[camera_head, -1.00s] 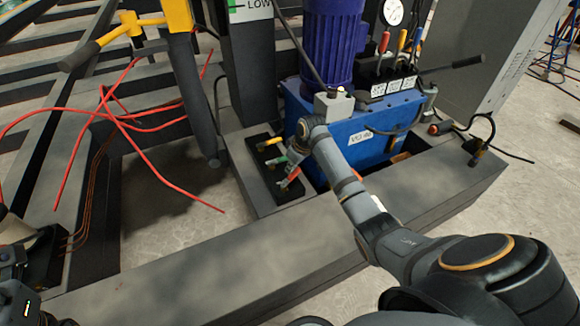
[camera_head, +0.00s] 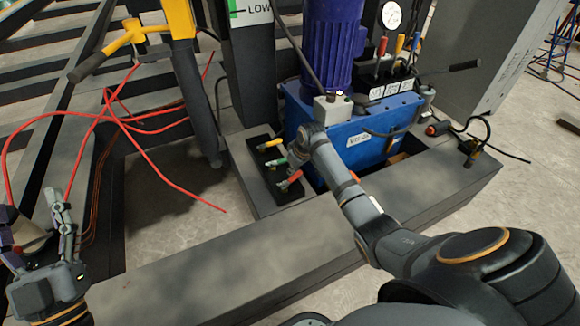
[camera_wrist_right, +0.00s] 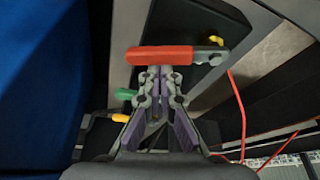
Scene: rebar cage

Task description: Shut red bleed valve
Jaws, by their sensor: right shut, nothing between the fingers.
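The red bleed valve's handle (camera_head: 290,181) is the nearest of three coloured levers on a black block beside the blue power unit. In the right wrist view the red handle (camera_wrist_right: 165,56) lies crosswise just beyond my fingertips. My right gripper (camera_wrist_right: 160,74) is shut and empty, its tips close to the handle; I cannot tell if they touch. In the head view my right gripper (camera_head: 295,170) is small and partly hidden by its own wrist.
The green lever (camera_head: 275,162) and yellow lever (camera_head: 270,144) stand close beside the red one. The blue power unit (camera_head: 360,150) is just right of them. Red hoses (camera_head: 150,165) hang loosely at the left. A grey beam (camera_head: 220,255) runs in front.

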